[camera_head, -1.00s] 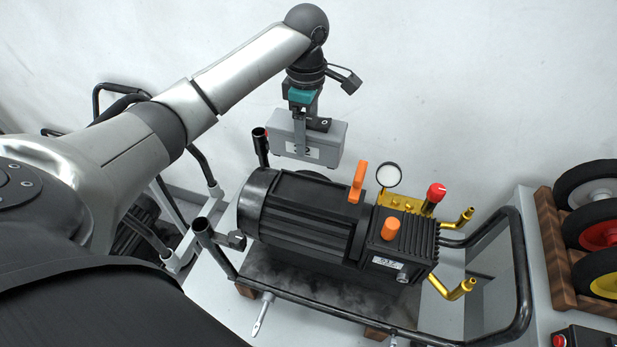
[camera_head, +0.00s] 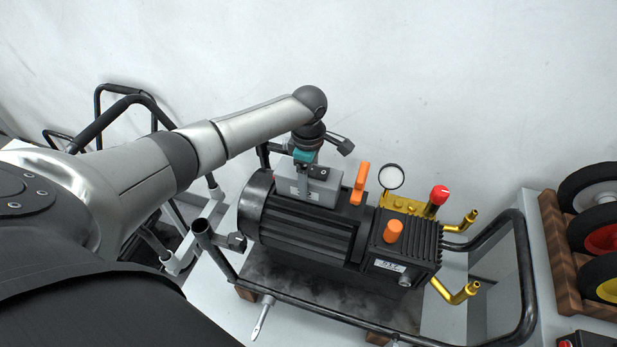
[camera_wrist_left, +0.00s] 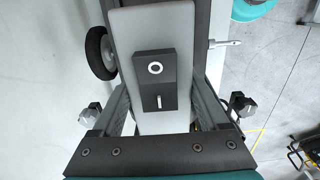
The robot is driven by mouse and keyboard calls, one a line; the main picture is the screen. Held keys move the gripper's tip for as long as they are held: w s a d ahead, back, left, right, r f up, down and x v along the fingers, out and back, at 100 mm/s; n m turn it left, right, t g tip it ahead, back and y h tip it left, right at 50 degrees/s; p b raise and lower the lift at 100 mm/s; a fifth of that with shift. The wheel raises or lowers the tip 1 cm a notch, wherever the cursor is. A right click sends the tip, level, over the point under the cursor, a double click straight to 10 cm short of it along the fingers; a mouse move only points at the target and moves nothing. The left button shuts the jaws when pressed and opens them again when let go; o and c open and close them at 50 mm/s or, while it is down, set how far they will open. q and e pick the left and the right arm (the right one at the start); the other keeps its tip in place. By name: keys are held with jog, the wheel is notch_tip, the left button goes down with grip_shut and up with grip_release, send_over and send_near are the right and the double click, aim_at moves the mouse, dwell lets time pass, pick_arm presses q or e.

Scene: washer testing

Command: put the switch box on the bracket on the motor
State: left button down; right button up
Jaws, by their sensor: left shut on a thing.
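The grey switch box (camera_head: 312,187) sits low at the back of the top of the black motor (camera_head: 305,232) in the head view. My left gripper (camera_head: 305,172) is shut on it from above. In the left wrist view the box (camera_wrist_left: 150,35), with a dark switch block on its face, lies between the two fingers of the gripper (camera_wrist_left: 158,112). The bracket is hidden, and I cannot tell whether the box rests on it. My right gripper is not in view.
An orange handle (camera_head: 361,183) stands close to the right of the box. A round gauge (camera_head: 391,177), a red knob (camera_head: 439,194) and brass pipes are further right. A black tube frame surrounds the motor. Wheels (camera_head: 590,235) stand in a wooden rack at the far right.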

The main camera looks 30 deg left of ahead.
pick_arm(q)
grip_release()
notch_tip(320, 180, up, 12)
jog(key=shift+r+p, duration=0.1)
jog(key=shift+p, duration=0.3)
dwell(0.3)
